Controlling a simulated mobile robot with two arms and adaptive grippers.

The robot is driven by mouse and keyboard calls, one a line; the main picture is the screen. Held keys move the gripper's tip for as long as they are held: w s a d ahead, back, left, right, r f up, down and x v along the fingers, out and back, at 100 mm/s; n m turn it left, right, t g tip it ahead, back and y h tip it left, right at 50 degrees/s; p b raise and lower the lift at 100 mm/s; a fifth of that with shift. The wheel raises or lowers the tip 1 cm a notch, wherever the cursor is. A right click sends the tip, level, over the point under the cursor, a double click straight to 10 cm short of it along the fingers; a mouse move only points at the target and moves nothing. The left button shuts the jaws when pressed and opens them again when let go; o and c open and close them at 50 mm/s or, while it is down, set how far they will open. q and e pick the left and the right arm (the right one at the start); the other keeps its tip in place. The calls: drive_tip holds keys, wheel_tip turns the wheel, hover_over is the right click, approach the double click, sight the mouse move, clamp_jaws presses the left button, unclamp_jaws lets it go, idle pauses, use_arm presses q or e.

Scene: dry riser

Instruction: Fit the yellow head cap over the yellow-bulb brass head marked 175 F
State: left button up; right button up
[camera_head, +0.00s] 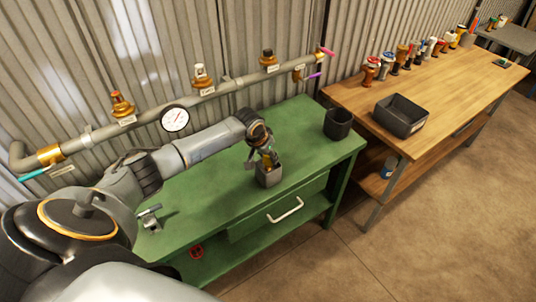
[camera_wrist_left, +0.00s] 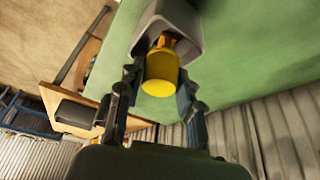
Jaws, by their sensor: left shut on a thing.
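In the left wrist view, my left gripper (camera_wrist_left: 160,95) is shut on a yellow cylindrical cap (camera_wrist_left: 160,75), with a finger on each side. An orange-brown part shows at the cap's far end, at the mouth of a grey square holder (camera_wrist_left: 168,22). In the head view, my left gripper (camera_head: 266,152) is at the holder (camera_head: 269,177) on the green bench. Brass heads sit on the wall pipe: one with an orange-red top (camera_head: 122,104), one with a pale top (camera_head: 202,76), one with a dark top (camera_head: 268,60). Their labels are too small to read. My right gripper is not in view.
The green bench (camera_head: 305,130) also carries a black cup (camera_head: 338,123) and a small metal fixture (camera_head: 150,218). A gauge (camera_head: 175,119) is on the pipe. A wooden table (camera_head: 440,90) at right holds a black bin (camera_head: 400,115) and several fittings.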

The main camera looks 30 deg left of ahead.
use_arm(q)
drive_tip(key=shift+f, duration=0.2)
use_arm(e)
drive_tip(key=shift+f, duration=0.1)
use_arm(q)
drive_tip(key=o, duration=0.8)
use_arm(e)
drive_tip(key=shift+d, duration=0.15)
use_arm(q)
drive_tip(key=shift+r, duration=0.1)
drive_tip(key=v, duration=1.2)
